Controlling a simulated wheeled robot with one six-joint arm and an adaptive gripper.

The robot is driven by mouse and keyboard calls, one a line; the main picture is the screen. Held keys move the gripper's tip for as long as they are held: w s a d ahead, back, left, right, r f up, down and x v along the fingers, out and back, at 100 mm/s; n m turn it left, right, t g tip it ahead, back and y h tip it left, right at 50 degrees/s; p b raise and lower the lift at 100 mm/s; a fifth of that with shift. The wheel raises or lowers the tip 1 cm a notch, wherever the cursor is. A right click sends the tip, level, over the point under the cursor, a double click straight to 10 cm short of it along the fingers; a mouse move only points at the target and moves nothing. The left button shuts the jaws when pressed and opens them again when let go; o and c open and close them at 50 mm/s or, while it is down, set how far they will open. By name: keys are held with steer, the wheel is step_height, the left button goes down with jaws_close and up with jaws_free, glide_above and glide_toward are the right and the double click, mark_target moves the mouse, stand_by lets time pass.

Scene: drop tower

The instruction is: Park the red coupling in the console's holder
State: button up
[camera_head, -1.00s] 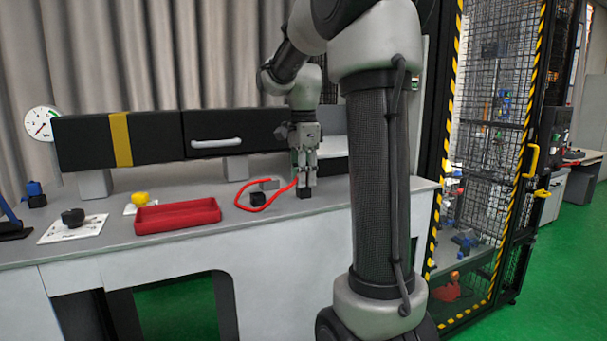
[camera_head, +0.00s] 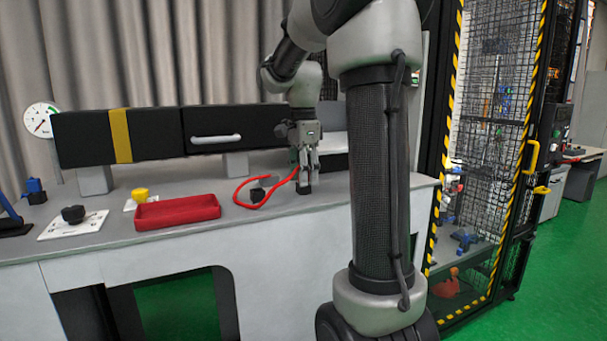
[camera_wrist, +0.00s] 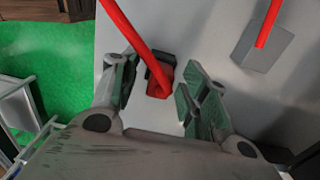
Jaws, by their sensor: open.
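The red coupling (camera_wrist: 159,90) is at the end of a red hose, seated in or against a small black holder (camera_wrist: 153,66) on the grey console top. In the head view the black holder (camera_head: 305,188) shows just under the fingertips, and the coupling is mostly hidden by them. My gripper (camera_wrist: 160,87) is open, with one finger on each side of the coupling and visible gaps to both. In the head view my gripper (camera_head: 307,172) points straight down over the holder. I cannot tell how deep the coupling sits.
The red hose (camera_head: 239,191) loops left over the console (camera_head: 335,196) to a grey block (camera_head: 264,182). A red tray (camera_head: 178,212), a black knob (camera_head: 73,214) and a yellow knob (camera_head: 140,195) stand further left. A black drawer unit (camera_head: 228,131) is behind.

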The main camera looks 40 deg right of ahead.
step_height(320, 180, up, 12)
stand_by(0.5)
stand_by(0.3)
step_height(320, 180, down, 8)
steer(key=s+a+r+n+t, duration=0.1)
steer(key=s+a+n, duration=0.1)
steer(key=n, duration=0.9)
steer(key=s+a+f+n+t, duration=0.1)
steer(key=s+a+f+n, duration=0.3)
steer(key=s, duration=0.4)
steer(key=s+a+f+n+t, duration=0.2)
steer(key=s+a+f+n, duration=0.2)
steer(key=s, duration=0.5)
steer(key=shift+a+f+n, duration=0.3)
steer(key=shift+a+n, duration=0.2)
steer(key=shift+n, duration=0.1)
